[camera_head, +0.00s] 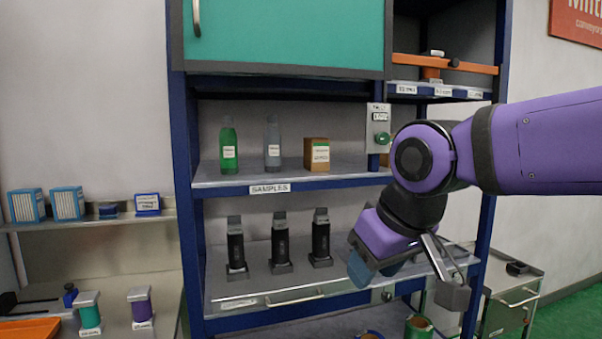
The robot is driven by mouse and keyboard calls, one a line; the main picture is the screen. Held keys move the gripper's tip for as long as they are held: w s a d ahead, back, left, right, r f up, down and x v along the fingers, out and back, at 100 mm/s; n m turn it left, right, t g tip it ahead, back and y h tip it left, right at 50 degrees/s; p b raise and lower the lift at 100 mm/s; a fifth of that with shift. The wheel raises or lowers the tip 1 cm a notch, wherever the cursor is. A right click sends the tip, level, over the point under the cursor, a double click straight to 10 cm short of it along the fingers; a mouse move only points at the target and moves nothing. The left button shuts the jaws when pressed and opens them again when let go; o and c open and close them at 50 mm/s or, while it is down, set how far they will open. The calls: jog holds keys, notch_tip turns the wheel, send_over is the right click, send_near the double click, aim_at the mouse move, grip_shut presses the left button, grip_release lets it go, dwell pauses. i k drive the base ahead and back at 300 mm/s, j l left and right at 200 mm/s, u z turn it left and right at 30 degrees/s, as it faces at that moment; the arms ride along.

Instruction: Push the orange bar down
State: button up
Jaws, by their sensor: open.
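The orange bar (474,67) is in the upper right cubby of the blue cabinet. It runs roughly level across the cubby, above a shelf edge with several small white labels. A short orange post shows under it, and a small pale piece sits on top near its middle. My gripper (376,273) is open and points down in front of the lower shelf, well below the bar and to its left. It is apart from the bar, and its fingers are seen partly edge-on. No object shows between them.
Bottles and a brown box (317,154) stand on the samples shelf (222,181). Black devices (279,243) stand on the lower shelf. A teal door (285,35) is left of the cubby. A cart (512,290) stands right.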

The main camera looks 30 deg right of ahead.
aim_at(454, 64)
jog(key=z, duration=1.4)
